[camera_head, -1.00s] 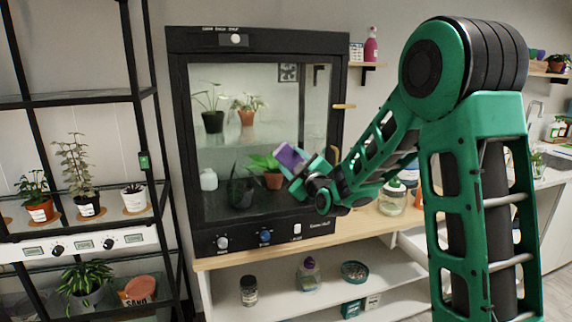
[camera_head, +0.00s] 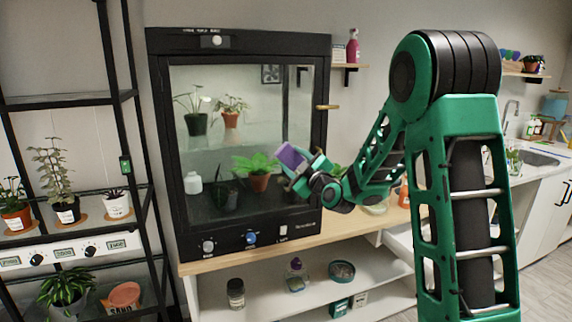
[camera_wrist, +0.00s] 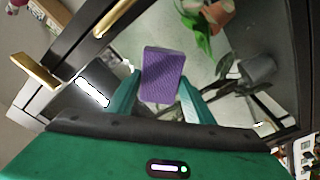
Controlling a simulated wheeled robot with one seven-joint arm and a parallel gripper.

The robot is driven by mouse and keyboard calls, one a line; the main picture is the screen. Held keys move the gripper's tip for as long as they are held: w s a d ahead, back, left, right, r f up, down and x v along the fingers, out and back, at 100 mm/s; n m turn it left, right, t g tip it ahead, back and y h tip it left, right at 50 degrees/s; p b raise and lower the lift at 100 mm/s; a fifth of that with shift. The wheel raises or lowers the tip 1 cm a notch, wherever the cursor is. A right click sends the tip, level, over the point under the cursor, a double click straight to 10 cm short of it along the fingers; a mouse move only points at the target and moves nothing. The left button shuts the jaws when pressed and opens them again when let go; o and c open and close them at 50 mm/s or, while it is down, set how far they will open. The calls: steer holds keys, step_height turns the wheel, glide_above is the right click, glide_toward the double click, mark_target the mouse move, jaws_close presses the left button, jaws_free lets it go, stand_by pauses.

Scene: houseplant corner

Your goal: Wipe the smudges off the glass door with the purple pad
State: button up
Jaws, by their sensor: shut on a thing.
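The purple pad (camera_head: 290,157) is held between the fingers of my gripper (camera_head: 298,172), in front of the right part of the glass door (camera_head: 225,150). I cannot tell whether the pad touches the glass. The glass looks hazy in its upper part; single smudges are too small to tell. Potted plants show through the door, among them a leafy one in a terracotta pot (camera_head: 259,182) just left of the pad.
The black cabinet stands on a wooden counter (camera_head: 330,228), with a brass handle (camera_head: 327,107) at its right edge. A black shelf rack with plants (camera_head: 66,215) is close on the left. Bottles and jars (camera_head: 236,293) sit on the shelf below. A sink (camera_head: 541,158) is at the right.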

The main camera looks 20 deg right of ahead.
steer(key=shift+d, duration=1.1)
steer(key=shift+s+a, duration=0.1)
steer(key=shift+a, duration=2)
steer(key=shift+w+a+r, duration=0.1)
steer(key=shift+a, duration=1.95)
steer(key=shift+w+a, duration=0.1)
steer(key=shift+a, duration=1.95)
steer(key=shift+s, duration=0.1)
steer(key=shift+s+d, duration=0.15)
steer(key=shift+s, duration=2.75)
steer(key=shift+s, duration=0.1)
steer(key=shift+s, duration=1.4)
